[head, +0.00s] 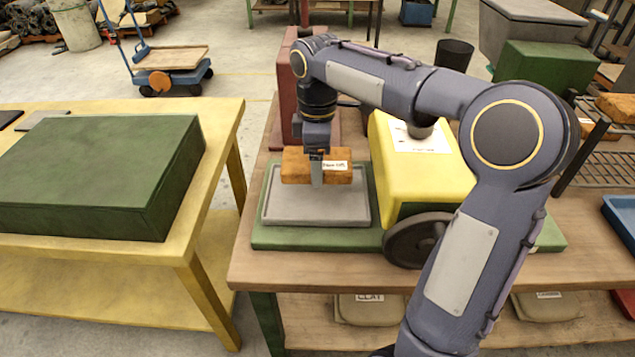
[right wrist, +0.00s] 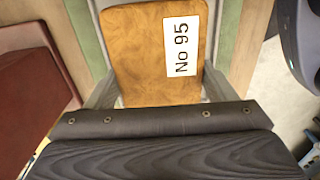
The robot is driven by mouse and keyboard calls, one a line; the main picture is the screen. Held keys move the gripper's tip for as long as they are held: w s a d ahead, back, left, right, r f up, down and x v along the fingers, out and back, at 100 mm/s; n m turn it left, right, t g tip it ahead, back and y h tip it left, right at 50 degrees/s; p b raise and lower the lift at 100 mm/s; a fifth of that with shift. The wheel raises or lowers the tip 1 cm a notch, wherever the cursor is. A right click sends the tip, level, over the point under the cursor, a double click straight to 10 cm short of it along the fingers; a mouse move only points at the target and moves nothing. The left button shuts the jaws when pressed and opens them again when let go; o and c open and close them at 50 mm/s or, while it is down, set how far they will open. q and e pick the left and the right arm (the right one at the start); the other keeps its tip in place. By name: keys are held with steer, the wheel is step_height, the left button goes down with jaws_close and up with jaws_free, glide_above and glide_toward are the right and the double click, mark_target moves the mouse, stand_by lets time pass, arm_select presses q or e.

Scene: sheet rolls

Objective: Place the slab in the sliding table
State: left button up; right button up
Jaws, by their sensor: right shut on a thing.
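The slab (head: 294,167), an orange-brown block with a white label, is in my right gripper (head: 316,178). In the right wrist view the slab (right wrist: 145,60) sits between the two fingers, its label reading "No 95". The sliding table (head: 318,210) is a grey shallow tray with a raised rim on a green base, beside a yellow machine body. The slab appears to hang level over the back part of this tray, whose front part is bare. The exact gap beneath the slab is unclear. My left gripper is not in view.
The yellow machine body (head: 420,177) and its dark handwheel (head: 413,242) stand close to the right of the tray. A dark red upright (head: 288,95) rises behind it. A yellow table (head: 222,130) with a large green block (head: 100,165) is at the left.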

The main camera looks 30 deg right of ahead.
mark_target(317, 193)
steer(key=shift+f+b, duration=0.5)
steer(key=shift+f, duration=2.5)
steer(key=shift+f, duration=0.1)
steer(key=o, duration=1.3)
steer(key=shift+c, duration=0.2)
step_height(317, 193, up, 12)
steer(key=p, duration=0.2)
steer(key=shift+p, duration=0.35)
